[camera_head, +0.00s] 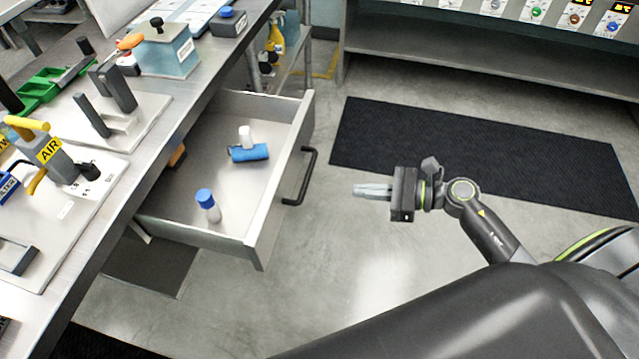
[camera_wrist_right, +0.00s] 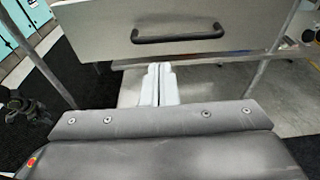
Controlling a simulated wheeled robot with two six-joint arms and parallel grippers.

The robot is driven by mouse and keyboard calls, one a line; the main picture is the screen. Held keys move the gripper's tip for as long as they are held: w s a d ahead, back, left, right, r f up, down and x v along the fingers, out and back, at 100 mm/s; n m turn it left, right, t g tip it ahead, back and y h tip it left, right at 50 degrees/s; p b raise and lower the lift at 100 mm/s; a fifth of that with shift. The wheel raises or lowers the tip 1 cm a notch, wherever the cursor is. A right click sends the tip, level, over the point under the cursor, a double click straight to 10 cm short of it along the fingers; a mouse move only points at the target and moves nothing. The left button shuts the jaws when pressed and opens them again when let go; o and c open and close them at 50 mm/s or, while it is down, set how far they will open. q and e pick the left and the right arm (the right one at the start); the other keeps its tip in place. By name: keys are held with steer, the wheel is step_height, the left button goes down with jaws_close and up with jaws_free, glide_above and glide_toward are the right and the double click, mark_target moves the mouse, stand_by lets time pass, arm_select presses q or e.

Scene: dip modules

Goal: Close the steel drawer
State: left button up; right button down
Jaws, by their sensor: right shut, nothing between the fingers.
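The steel drawer (camera_head: 276,215) stands pulled out from under the workbench on the left in the head view. Its black handle (camera_head: 307,175) is on the front panel, facing right. My right gripper (camera_head: 357,190) is shut and empty, to the right of the handle and apart from it, with its fingers pointing toward the drawer. In the right wrist view the drawer front (camera_wrist_right: 105,30) and handle (camera_wrist_right: 178,34) show ahead of the closed fingertips (camera_wrist_right: 159,68).
Inside the drawer lie a blue-capped bottle (camera_head: 208,205), a white-and-blue item (camera_head: 248,150) and an orange item (camera_head: 177,155). The steel workbench (camera_head: 165,135) carries several fixtures. A black mat (camera_head: 480,155) lies on the floor at the back. The floor around my right gripper is clear.

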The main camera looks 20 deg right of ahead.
steer(key=p+x, duration=0.2)
steer(key=x, duration=0.8)
steer(key=shift+w+p, duration=0.15)
steer(key=shift+p, duration=0.2)
steer(key=shift+w+a+f, duration=0.1)
steer(key=shift+a, duration=0.05)
